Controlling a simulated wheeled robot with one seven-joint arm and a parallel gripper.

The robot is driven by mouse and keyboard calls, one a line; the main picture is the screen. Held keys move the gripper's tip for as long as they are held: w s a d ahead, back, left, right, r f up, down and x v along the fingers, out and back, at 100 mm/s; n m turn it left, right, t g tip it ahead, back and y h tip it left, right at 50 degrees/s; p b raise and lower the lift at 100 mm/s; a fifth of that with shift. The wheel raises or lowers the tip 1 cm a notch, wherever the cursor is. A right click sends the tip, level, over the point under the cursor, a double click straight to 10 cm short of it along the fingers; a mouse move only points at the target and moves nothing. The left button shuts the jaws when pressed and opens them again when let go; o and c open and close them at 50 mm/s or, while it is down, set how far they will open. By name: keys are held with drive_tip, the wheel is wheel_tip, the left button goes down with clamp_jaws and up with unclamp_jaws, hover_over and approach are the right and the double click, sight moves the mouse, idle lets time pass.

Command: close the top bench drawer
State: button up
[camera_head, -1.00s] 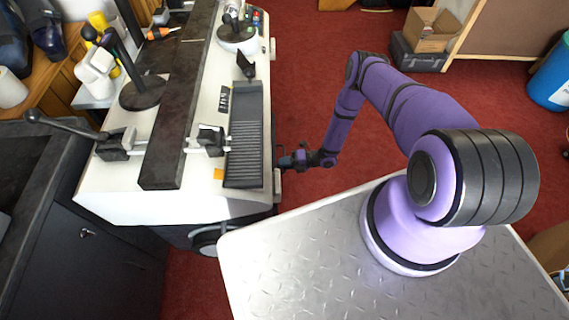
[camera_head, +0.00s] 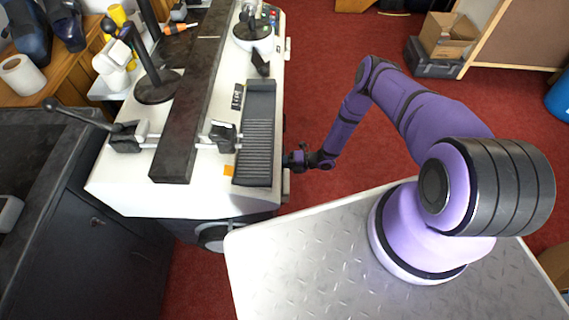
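The white bench (camera_head: 135,196) stands left of centre, seen from above. Its right side carries the drawer fronts, which are mostly hidden beneath the top; only thin pale edges (camera_head: 286,182) show there. I cannot tell how far the top drawer stands out. My gripper (camera_head: 290,160) is at that right side, low beside the bench edge, pointing left at it. It is small and dark in this view, and its fingers are not clear. I cannot tell whether it touches the drawer.
A dark ribbed tray (camera_head: 257,135) and a long dark bar (camera_head: 190,110) lie on the bench top. A dark cabinet (camera_head: 90,250) is at the lower left. A cardboard box (camera_head: 448,35) sits at the back right. Red floor is free right of the bench.

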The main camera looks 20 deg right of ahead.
drive_tip(key=shift+d, duration=0.1)
drive_tip(key=v, duration=1)
drive_tip(key=shift+d, duration=0.35)
drive_tip(key=shift+s, duration=0.15)
drive_tip(key=shift+r, duration=0.1)
